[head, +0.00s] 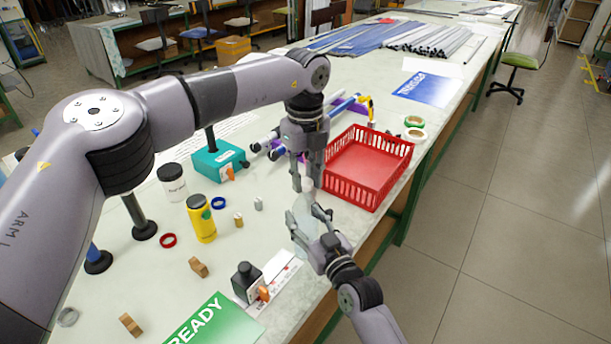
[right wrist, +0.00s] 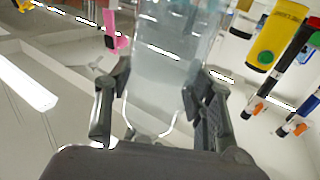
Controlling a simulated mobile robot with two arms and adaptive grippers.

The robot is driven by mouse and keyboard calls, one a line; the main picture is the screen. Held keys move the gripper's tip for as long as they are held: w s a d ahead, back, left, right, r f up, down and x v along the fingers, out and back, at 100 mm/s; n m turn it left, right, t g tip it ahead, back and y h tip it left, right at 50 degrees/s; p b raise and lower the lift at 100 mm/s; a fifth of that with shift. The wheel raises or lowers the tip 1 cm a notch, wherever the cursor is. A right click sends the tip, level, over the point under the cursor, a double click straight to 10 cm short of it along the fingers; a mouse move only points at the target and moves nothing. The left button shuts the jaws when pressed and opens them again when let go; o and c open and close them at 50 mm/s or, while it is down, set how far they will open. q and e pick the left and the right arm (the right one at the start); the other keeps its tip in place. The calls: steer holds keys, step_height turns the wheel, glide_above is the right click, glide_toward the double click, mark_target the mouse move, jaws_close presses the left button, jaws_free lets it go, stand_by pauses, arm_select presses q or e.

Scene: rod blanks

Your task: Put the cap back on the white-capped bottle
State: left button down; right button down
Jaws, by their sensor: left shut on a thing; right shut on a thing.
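A clear, see-through bottle (head: 303,208) stands roughly upright at the table's front edge, left of the red crate. My right gripper (head: 309,224) is shut around its body from the front right. The bottle also fills the upper middle of the right wrist view (right wrist: 166,60), between the two fingers. My left gripper (head: 307,186) points down from above and is shut on a small white cap (head: 308,184), just over the bottle's top. The fingers partly hide the cap and the bottle's neck. I cannot tell whether the cap touches the neck.
A red crate (head: 335,186) stands close on the right. A yellow bottle (head: 201,222), a black bottle (head: 246,283), a white jar (head: 173,184) and a teal box (head: 214,163) stand on the left. Small rings and blocks lie among them. The floor aisle on the right is clear.

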arm_select(q)
steer(key=m, duration=0.9)
steer(key=shift+m, duration=0.3)
steer(key=m, duration=0.3)
steer(key=shift+m, duration=0.4)
steer(key=m, duration=0.3)
steer(key=shift+w+m, duration=0.1)
steer(key=shift+m, duration=0.3)
steer(key=m, duration=0.3)
steer(key=shift+f+m, duration=0.1)
steer(key=shift+m, duration=0.2)
steer(key=m, duration=0.7)
steer(key=shift+m, duration=0.4)
steer(key=m, duration=0.3)
steer(key=shift+m, duration=0.4)
steer(key=c, duration=1.2)
jaws_free()
steer(key=shift+c, duration=0.2)
